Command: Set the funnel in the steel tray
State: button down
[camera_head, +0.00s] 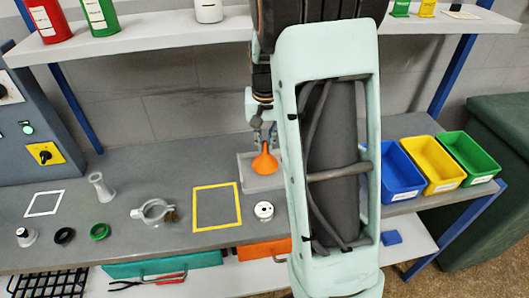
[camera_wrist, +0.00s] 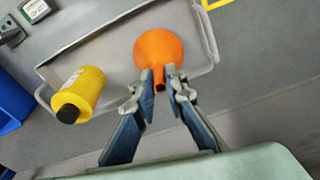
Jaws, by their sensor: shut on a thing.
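The orange funnel (camera_head: 264,162) is in my gripper (camera_head: 264,138). In the wrist view the fingers (camera_wrist: 163,82) are shut on the narrow spout of the funnel (camera_wrist: 158,47), and its wide cone points away from the fingers. The grey steel tray (camera_head: 244,173) stands on the bench behind the funnel in the head view, partly hidden by my arm. In the wrist view the funnel appears over the tray (camera_wrist: 106,24). I cannot tell whether the funnel touches the tray floor.
A yellow bottle with a black cap (camera_wrist: 82,92) is at the tray's left part in the wrist view. Blue (camera_head: 402,170), yellow (camera_head: 428,162) and green (camera_head: 470,155) bins stand to the right. A yellow-outlined square (camera_head: 217,229) and a white ring part (camera_head: 264,211) are in front.

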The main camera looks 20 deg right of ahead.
aim_at(265, 153)
jog(key=shift+f+b, duration=0.75)
jog(key=shift+f, duration=0.75)
jog(key=shift+f, duration=0.15)
jog(key=c, duration=2)
grip_release()
jog(key=shift+o, duration=0.2)
notch_tip(265, 153, up, 12)
jog(key=s, duration=0.1)
jog(key=shift+s+a, duration=0.2)
jog(key=shift+a, duration=0.1)
